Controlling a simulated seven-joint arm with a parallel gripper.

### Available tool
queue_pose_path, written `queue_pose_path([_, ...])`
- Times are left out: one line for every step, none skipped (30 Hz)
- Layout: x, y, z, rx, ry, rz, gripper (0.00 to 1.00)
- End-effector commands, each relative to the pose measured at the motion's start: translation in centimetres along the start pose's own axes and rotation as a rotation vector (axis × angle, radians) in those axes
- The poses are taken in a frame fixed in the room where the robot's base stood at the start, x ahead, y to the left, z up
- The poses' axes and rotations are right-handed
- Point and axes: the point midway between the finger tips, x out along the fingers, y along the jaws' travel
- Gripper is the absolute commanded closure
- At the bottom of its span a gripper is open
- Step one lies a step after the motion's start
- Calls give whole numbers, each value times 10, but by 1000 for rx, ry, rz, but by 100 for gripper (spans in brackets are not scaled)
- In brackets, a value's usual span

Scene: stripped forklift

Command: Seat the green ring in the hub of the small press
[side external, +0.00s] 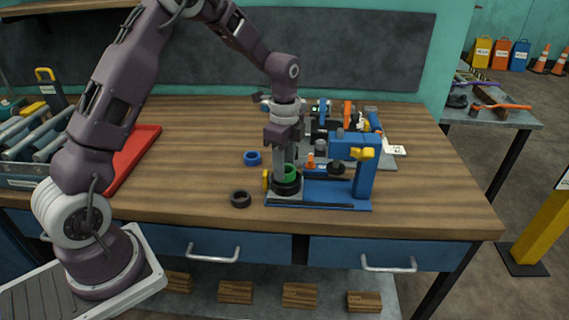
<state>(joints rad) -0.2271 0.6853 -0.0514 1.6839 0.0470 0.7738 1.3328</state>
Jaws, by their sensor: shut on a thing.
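The green ring (291,172) is at the left end of the small press, right at the top of the black hub (286,188). My gripper (285,168) points straight down over the hub and is shut on the green ring. A grey finger hides the ring's left part. I cannot tell whether the ring is inside the hub or just above it. The blue press (366,180) has its upright and yellow knob to the right of the hub, on a flat base.
A blue ring (252,158) and a black ring (241,199) lie on the wooden bench (190,190) left of the press. A red tray (137,157) lies farther left. The bench's right end is clear.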

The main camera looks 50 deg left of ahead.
Motion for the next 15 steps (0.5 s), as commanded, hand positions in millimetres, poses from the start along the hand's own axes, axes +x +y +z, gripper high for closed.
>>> queue_pose_path([0, 0, 0, 0, 0, 0, 98])
queue_pose_path([0, 0, 0, 0, 0, 0, 98])
queue_pose_path([0, 0, 0, 0, 0, 0, 98])
queue_pose_path([0, 0, 0, 0, 0, 0, 98])
queue_pose_path([0, 0, 0, 0, 0, 0, 98])
queue_pose_path([0, 0, 0, 0, 0, 0, 98])
queue_pose_path([0, 0, 0, 0, 0, 0, 98])
queue_pose_path([0, 0, 0, 0, 0, 0, 98])
queue_pose_path([0, 0, 0, 0, 0, 0, 98])
queue_pose_path([1, 0, 0, 0, 0, 0, 98])
queue_pose_path([1, 0, 0, 0, 0, 0, 98])
queue_pose_path([2, 0, 0, 0, 0, 0, 98])
queue_pose_path([2, 0, 0, 0, 0, 1, 98])
queue_pose_path([3, 0, 0, 0, 0, 1, 98])
queue_pose_path([3, 0, 0, 0, 0, 1, 98])
